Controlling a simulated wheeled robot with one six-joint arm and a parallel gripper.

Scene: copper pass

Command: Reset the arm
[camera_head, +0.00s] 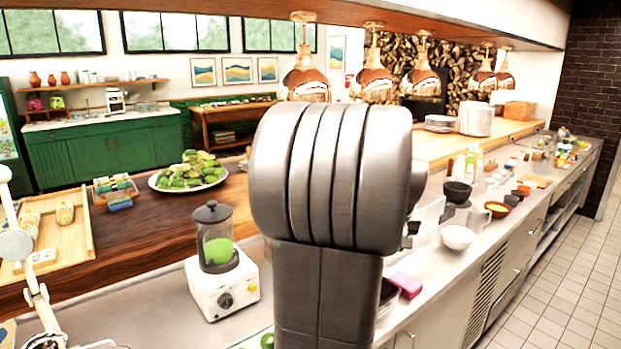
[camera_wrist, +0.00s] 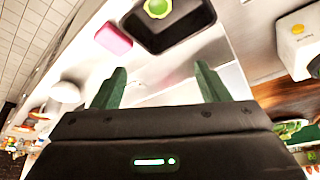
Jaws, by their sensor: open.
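My gripper (camera_wrist: 160,76) shows in the wrist view with its two green fingers spread apart and nothing between them. Beyond the fingertips is the steel counter with a black tray (camera_wrist: 185,38) holding a round green item (camera_wrist: 158,8). In the head view my thick grey arm stands upright in the middle and covers much of the counter. It hides my gripper there.
A pink block (camera_head: 406,284) lies right of my arm, near a white bowl (camera_head: 457,237). A blender (camera_head: 220,275) stands to the left. Copper lamps (camera_head: 372,80) hang above the pass. A platter of green produce (camera_head: 188,178) sits on the wooden ledge.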

